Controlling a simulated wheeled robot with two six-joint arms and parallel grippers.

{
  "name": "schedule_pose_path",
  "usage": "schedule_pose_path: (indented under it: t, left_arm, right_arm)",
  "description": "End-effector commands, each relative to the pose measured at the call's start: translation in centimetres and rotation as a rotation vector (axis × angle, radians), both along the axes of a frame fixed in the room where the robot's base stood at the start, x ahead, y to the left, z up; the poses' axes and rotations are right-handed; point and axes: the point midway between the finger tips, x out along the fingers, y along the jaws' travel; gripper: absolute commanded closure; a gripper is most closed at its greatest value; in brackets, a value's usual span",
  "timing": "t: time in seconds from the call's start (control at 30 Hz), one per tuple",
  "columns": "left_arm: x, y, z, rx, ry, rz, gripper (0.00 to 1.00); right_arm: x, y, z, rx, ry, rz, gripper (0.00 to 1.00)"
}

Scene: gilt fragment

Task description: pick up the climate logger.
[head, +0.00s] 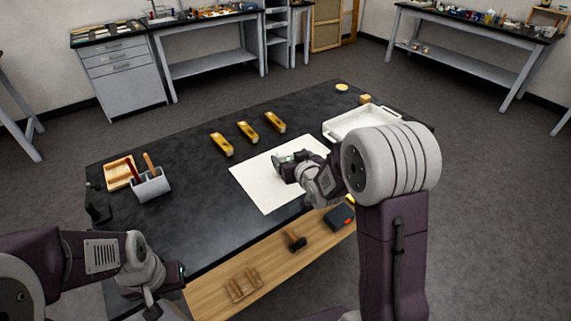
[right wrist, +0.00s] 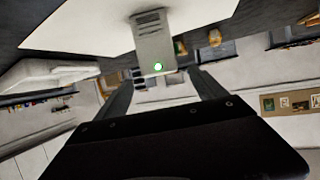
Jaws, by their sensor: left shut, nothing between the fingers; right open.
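The climate logger, a small light-grey box (right wrist: 153,38) with vent slots and a lit green light, shows in the right wrist view, by the white sheet. In the head view it is mostly hidden by my right gripper, so I cannot tell its outline there. My right gripper (head: 284,169) is open over the white sheet (head: 262,188). In the right wrist view its two fingers (right wrist: 165,88) stand apart, with the logger just ahead of them; I see no grip on it. My left gripper (head: 172,276) is shut and empty, low at the table's near left side.
Three yellow tools (head: 247,132) lie behind the sheet. A white tray (head: 340,127) stands to its right, partly behind my right arm. A grey caddy (head: 150,188) and a wooden tray (head: 119,172) stand at the left. A lower shelf (head: 268,268) holds a hammer and other things.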

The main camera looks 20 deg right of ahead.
Motion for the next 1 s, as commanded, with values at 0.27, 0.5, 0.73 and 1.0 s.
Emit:
schedule_pose_path:
  t: [0.27,0.5,0.73,1.0]
  left_arm:
    - [0.0,0.0,0.4,0.000,0.000,0.000,1.00]
    - [0.0,0.0,0.4,0.000,0.000,0.000,1.00]
    - [0.0,0.0,0.4,0.000,0.000,0.000,1.00]
    - [0.0,0.0,0.4,0.000,0.000,0.000,1.00]
  right_arm:
    - [3.5,0.3,-1.5,0.000,0.001,0.001,0.20]
    - [4.8,0.4,-2.0,0.000,-0.001,0.001,0.20]
    - [4.8,0.3,-2.0,0.000,-0.001,0.001,0.56]
    - [4.8,0.3,-2.0,0.000,-0.001,0.000,0.90]
